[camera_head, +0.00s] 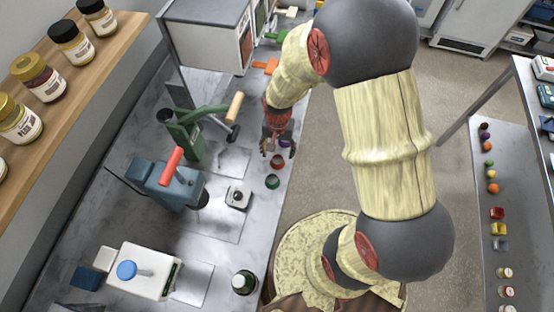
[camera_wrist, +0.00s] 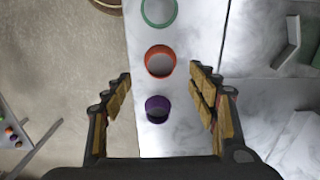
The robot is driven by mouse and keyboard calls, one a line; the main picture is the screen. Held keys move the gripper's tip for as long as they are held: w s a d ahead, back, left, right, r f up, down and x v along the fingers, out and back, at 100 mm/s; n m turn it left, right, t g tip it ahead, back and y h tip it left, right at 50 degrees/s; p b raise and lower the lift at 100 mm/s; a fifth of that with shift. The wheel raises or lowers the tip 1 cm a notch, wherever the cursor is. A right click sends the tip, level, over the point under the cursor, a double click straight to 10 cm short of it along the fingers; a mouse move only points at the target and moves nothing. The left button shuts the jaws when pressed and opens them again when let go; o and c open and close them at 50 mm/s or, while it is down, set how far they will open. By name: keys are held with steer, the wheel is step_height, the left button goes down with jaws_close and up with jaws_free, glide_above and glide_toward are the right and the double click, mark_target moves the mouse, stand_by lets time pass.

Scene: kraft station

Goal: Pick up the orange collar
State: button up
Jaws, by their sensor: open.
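The orange collar (camera_wrist: 160,74) is a short ring standing on the pale marble counter, in the middle of a row of three collars in the wrist view. A green collar (camera_wrist: 159,26) is above it in that view and a purple collar (camera_wrist: 157,117) is below it. My gripper (camera_wrist: 160,77) is open and empty, with one finger on each side of the row. The orange collar lies between and slightly beyond the fingertips, not touched. In the head view, my gripper (camera_head: 279,143) is over the counter's right edge, close behind the orange collar (camera_head: 278,162).
The counter's edge (camera_wrist: 133,70) runs close left of the collars in the wrist view, with floor beyond. A green lever press (camera_head: 187,135) and a blue press with a red handle (camera_head: 172,180) stand to the left.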

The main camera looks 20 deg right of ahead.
steer(key=f, duration=0.4)
steer(key=shift+s+a+f, duration=0.2)
steer(key=shift+s+f, duration=0.05)
steer(key=shift+f, duration=0.15)
steer(key=c, duration=0.8)
